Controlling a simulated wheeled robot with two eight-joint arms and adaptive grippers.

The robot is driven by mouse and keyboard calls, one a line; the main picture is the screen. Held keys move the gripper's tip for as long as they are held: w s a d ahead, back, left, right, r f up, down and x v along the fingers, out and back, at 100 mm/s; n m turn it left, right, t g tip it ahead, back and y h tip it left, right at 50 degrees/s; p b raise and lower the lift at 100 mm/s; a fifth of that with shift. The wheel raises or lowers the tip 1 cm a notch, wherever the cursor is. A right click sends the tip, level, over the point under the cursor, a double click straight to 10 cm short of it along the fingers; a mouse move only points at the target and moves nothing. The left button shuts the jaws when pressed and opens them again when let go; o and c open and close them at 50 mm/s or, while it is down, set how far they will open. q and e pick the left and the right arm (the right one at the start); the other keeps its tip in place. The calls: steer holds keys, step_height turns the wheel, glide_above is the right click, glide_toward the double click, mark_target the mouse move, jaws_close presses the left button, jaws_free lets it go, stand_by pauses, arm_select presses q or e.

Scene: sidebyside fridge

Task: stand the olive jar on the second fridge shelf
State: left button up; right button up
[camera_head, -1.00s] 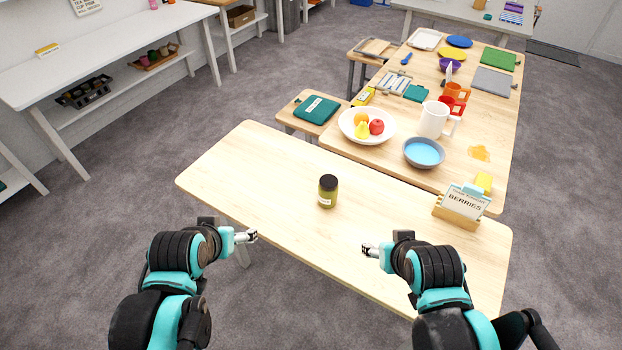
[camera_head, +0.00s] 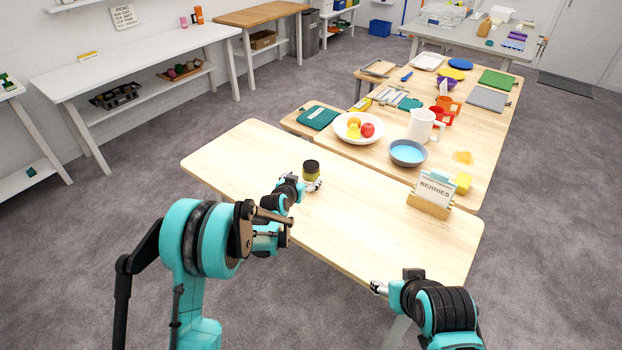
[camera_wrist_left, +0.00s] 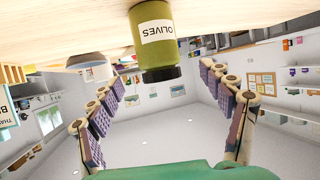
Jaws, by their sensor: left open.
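The olive jar (camera_head: 311,168), green with a dark lid, stands upright on the near wooden table. In the left wrist view, which is upside down, the jar (camera_wrist_left: 152,30) shows its "OLIVES" label. My left gripper (camera_head: 313,185) reaches over the table to the near side of the jar. Its two fingers (camera_wrist_left: 168,85) are spread wide, with the jar ahead of the gap between them and nothing held. My right gripper (camera_head: 378,288) is by the table's near right edge, away from the jar; its fingers are too small to read. No fridge or fridge shelf is in view.
The near table (camera_head: 240,160) is clear left of the jar. A "BERRIES" sign holder (camera_head: 430,200) stands at its right. Behind are a blue bowl (camera_head: 408,152), a white pitcher (camera_head: 422,125) and a fruit plate (camera_head: 342,134). A white wall table (camera_head: 130,60) is at left.

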mark_target(311, 173)
arm_select(q)
steer(key=shift+w+d+f, duration=0.35)
steer(key=shift+w+f, duration=0.25)
steer(key=shift+f, duration=0.2)
steer(key=b+x, duration=0.3)
steer(key=x, duration=0.4)
steer(key=shift+f, duration=0.15)
steer(key=c, duration=1.8)
